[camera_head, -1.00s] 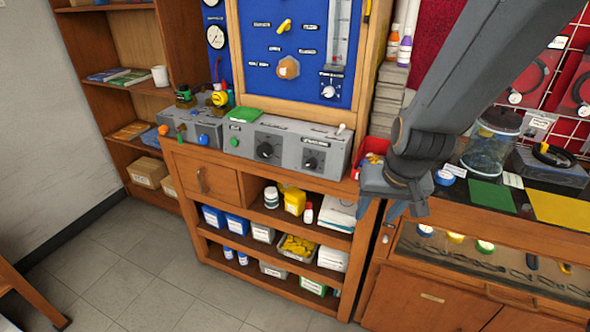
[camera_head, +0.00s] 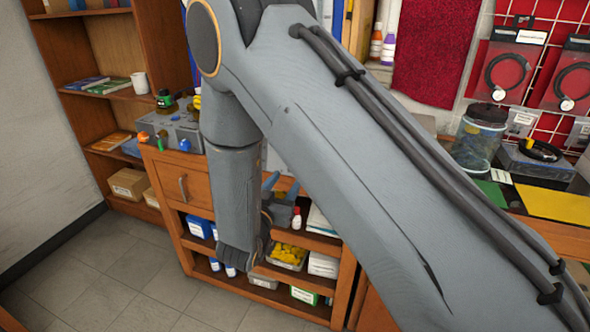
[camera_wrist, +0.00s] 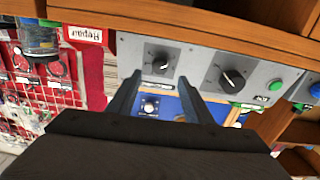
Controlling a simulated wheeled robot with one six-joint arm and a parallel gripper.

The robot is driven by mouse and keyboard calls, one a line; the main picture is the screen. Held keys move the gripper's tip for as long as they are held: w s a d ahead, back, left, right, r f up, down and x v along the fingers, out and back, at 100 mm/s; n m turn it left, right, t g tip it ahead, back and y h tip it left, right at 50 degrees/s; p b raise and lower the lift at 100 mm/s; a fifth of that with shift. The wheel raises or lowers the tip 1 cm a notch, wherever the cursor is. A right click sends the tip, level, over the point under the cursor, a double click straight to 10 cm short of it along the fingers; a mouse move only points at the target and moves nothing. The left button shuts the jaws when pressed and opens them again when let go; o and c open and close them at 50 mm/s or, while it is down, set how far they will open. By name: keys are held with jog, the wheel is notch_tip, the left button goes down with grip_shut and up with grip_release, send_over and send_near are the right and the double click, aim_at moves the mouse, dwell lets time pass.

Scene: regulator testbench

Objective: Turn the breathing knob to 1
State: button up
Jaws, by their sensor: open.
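In the wrist view, a grey control box (camera_wrist: 193,62) carries a smaller black knob (camera_wrist: 160,60) and a larger black knob (camera_wrist: 231,78), each with a white pointer line. The knob labels are too small to read, so I cannot tell which is the breathing knob. My gripper (camera_wrist: 160,78) is open and empty, its fingertips framing the smaller knob, apparently apart from it. In the head view my gripper (camera_head: 282,185) is partly visible, and my arm hides the knobs.
A green button (camera_wrist: 276,87) is on the box beside the larger knob. A wooden ledge (camera_wrist: 200,22) borders the box. In the head view, a shelf unit (camera_head: 182,185) stands below, and a glass jar (camera_head: 478,138) sits on the right counter. The left floor is clear.

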jog(key=p+x, duration=0.1)
jog(key=x, duration=0.6)
jog(key=shift+w+p, duration=0.2)
jog(key=shift+p, duration=0.15)
jog(key=shift+d, duration=0.1)
jog(key=c, duration=1.1)
jog(key=shift+o, duration=0.2)
jog(key=shift+m, duration=0.3)
jog(key=m+g+h+b, duration=0.1)
jog(key=m+b, duration=0.1)
jog(key=m, duration=0.3)
jog(key=m+b, duration=0.2)
jog(key=m, duration=0.3)
jog(key=shift+m+g+h+b, duration=0.3)
jog(key=shift+m+g+h, duration=0.1)
